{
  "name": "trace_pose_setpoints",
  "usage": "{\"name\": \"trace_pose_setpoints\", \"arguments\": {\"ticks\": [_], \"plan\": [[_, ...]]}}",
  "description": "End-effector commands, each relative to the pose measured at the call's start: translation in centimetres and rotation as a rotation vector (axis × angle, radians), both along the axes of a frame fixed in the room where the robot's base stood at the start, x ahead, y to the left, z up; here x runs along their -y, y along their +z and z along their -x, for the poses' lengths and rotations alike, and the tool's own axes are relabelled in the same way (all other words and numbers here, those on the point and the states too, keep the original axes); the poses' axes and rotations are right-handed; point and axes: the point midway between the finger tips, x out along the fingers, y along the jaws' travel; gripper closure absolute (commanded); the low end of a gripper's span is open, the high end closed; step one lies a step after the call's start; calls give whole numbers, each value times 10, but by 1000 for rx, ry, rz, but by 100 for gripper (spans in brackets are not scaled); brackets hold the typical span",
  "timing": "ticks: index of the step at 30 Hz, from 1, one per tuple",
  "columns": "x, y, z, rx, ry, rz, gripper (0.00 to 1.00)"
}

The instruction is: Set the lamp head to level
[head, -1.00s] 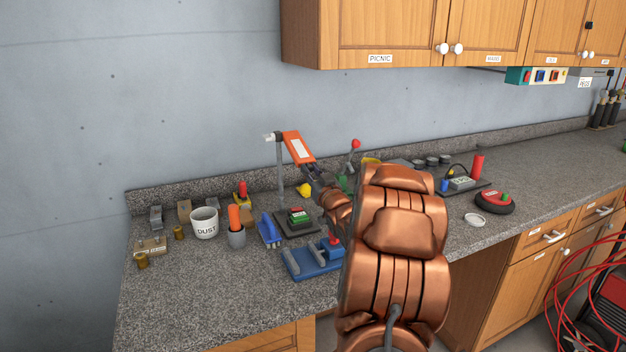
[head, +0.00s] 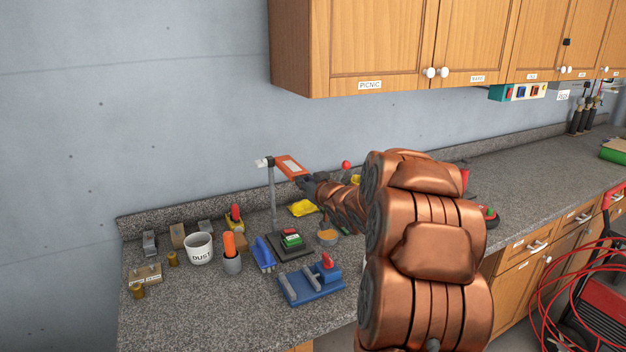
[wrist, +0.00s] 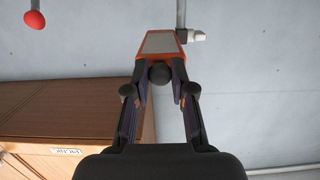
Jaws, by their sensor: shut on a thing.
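The lamp head (head: 290,165), orange with a pale panel, joins a grey post (head: 272,200) at a white hinge (head: 264,162). It slopes gently down from the hinge toward my gripper. My gripper (head: 305,181) is at its free end, partly hidden by my arm in the head view. In the wrist view the lamp head (wrist: 161,44) lies ahead, with a dark round knob (wrist: 160,74) at its near end. My gripper's fingers (wrist: 161,88) are shut on this knob from both sides.
A dark base with a green-and-red block (head: 291,240) stands below the lamp. A blue fixture (head: 309,284), a DUST cup (head: 199,248) and an orange-handled tool in a grey cup (head: 231,261) stand nearby. Wooden cabinets (head: 380,45) hang above at the right.

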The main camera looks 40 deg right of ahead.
Motion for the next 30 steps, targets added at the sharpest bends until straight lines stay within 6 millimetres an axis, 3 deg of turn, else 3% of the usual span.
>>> {"name": "trace_pose_setpoints", "arguments": {"ticks": [11, 12, 19, 30], "plan": [[-1, 1, -1, -1, 2, 0, 100], [-1, 1, -1, -1, 2, 0, 75], [-1, 1, 0, -2, 1, -1, 51], [-1, 1, 2, -1, 1, 0, 51]]}}
